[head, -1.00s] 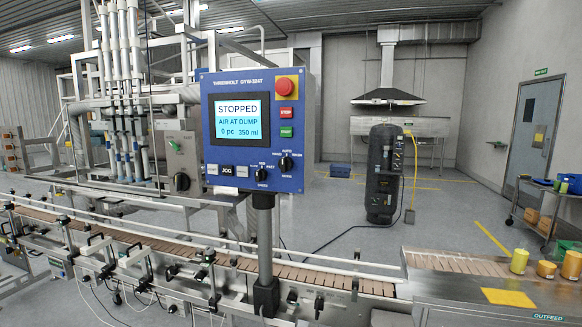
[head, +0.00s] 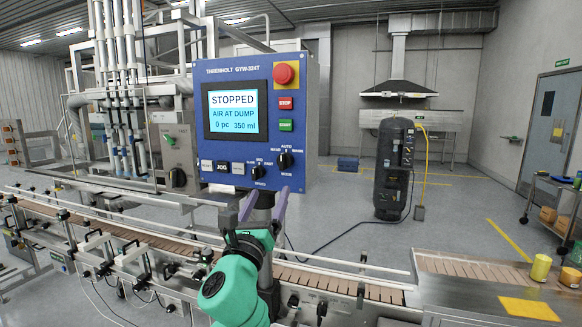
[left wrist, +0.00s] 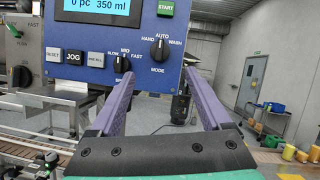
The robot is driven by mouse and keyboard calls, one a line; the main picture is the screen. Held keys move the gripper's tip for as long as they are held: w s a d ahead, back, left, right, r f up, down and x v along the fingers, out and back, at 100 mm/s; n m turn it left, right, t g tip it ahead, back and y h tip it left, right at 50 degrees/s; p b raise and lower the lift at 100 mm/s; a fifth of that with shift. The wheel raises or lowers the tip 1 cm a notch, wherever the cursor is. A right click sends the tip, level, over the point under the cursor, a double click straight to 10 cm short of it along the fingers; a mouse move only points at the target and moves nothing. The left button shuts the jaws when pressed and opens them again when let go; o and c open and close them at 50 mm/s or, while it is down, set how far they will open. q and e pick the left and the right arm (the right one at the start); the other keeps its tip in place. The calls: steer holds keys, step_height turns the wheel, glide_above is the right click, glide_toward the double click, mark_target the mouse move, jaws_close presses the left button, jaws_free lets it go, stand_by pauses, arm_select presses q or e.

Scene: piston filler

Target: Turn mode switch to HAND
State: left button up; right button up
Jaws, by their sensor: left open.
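The mode switch (head: 285,160) is a black rotary knob at the lower right of the blue control panel (head: 205,130). In the left wrist view the mode switch (left wrist: 159,53) has HAND at its left, AUTO above and WASH at its right. Its pointer appears to be upward, toward AUTO. My left gripper (head: 264,206), with purple fingers and a green body, is open and empty, below the panel's lower edge in the head view. In the left wrist view its fingers (left wrist: 160,80) straddle the space below the switch, apart from it. My right gripper is not in view.
A speed knob (head: 259,172) sits left of the mode switch, with a row of push buttons (head: 222,167) beside it. A red emergency stop (head: 285,74) is above. The panel stands on a post beside a conveyor (head: 150,235).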

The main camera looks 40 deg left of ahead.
mark_target(284, 165)
arm_select(q)
steer(key=p+x, duration=0.4)
steer(key=x, duration=0.8)
steer(key=shift+w+a, duration=0.15)
steer(key=shift+w, duration=0.2)
jaws_close()
steer(key=shift+n, duration=0.5)
steer(key=n+g+y, duration=0.1)
steer(key=n, duration=0.1)
steer(key=n+g+y, duration=0.1)
steer(key=n, duration=0.1)
steer(key=shift+r+n+p, duration=0.1)
steer(key=shift+n+p, duration=0.25)
steer(key=shift+n, duration=0.05)
steer(key=n+g+p, duration=0.1)
steer(key=n, duration=0.2)
steer(key=n+g+y, duration=0.1)
steer(key=n, duration=0.2)
steer(key=shift+d+g+p, duration=0.2)
steer(key=shift+g+p, duration=0.1)
steer(key=shift+p, duration=0.05)
steer(key=shift+n, duration=0.3)
